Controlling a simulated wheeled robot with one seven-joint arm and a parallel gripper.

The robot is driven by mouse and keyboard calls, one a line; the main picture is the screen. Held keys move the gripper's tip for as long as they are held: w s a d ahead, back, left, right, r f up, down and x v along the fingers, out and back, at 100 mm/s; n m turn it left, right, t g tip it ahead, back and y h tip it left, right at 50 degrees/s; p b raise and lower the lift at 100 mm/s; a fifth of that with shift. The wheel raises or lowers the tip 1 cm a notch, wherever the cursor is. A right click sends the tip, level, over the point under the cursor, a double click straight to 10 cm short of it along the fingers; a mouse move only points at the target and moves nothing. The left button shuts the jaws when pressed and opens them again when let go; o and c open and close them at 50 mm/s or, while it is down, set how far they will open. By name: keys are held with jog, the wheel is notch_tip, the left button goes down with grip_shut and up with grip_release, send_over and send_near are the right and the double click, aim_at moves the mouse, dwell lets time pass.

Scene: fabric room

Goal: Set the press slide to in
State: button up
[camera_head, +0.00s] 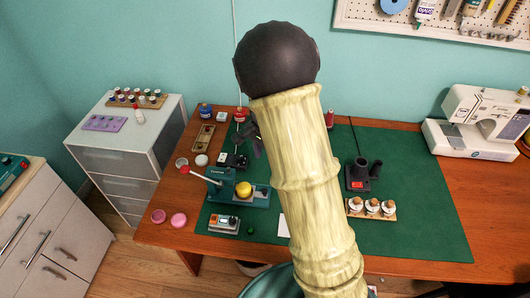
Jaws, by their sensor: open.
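A teal press (222,178) stands on the left part of the green mat. Its pale lever ends in a red knob (185,170) that points up and left. A round yellow piece (243,189) sits on the base of the press, and a flat grey part lies to its right. It is too small to tell whether the slide is in or out. My gripper (256,143) shows as dark grey parts behind the press, left of my pale arm. It looks open and apart from the press. The arm hides part of it.
Behind the press are a small black device (234,161) and a wooden tray (203,137). A small boxed device (223,224) stands in front. A black holder (358,176) and a rack of white spools (371,208) stand at right. The mat's right part (430,210) is clear.

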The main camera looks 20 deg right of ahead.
aim_at(265, 190)
jog(key=shift+r, duration=0.4)
jog(key=n+p, duration=0.4)
jog(key=n, duration=1.4)
jog(key=shift+s+p, duration=0.1)
jog(key=shift+p, duration=0.3)
jog(key=shift+f, duration=0.15)
notch_tip(265, 190, down, 17)
jog(key=shift+f+p, duration=0.1)
jog(key=shift+p, duration=1.05)
